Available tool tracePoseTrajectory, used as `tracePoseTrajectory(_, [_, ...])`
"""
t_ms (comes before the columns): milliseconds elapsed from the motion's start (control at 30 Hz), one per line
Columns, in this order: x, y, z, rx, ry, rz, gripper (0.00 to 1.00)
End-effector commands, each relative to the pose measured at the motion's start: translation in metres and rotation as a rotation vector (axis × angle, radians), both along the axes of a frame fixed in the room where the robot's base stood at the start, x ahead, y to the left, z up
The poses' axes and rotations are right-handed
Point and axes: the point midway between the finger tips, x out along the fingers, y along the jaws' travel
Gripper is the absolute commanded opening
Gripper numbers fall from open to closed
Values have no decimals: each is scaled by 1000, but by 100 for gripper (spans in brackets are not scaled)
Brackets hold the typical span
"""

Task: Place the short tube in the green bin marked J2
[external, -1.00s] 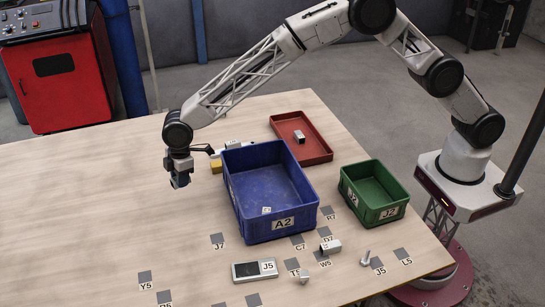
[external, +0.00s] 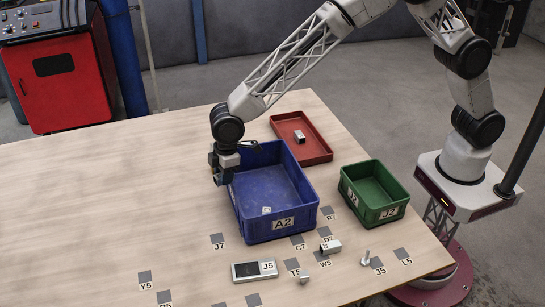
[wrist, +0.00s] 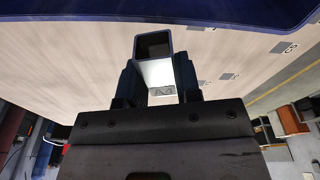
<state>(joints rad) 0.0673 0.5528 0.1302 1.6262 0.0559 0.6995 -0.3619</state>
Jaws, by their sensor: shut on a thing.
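My gripper (external: 220,180) is at the left edge of the blue bin in the external view. In the wrist view my gripper (wrist: 158,82) is shut on a short square metal tube (wrist: 155,72), whose dark hollow end shows between the fingers. A small marking shows on or behind the tube's lower part; I cannot read it. In the external view the tube is hard to make out at the fingers. The green bin marked J2 (external: 366,217) stands at the right of the table, well apart from my gripper, and looks empty.
The blue bin marked A2 (external: 258,233) stands between my gripper and the green bin. A red tray (external: 319,154) behind it holds a small metal part (external: 299,136). A grey device (external: 246,271) and several small metal parts lie in front. The table's left side is clear.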

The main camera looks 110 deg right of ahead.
Motion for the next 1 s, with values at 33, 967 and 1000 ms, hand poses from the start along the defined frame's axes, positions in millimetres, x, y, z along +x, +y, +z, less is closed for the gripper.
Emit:
tracePoseTrajectory(33, [-8, 4, 3, 0, -1, -3, 3])
tracePoseTrajectory(967, [-156, 54, 13, -3, -3, -92, 3])
tracePoseTrajectory(1000, [-163, 56, 13, -2, -1, -96, 3])
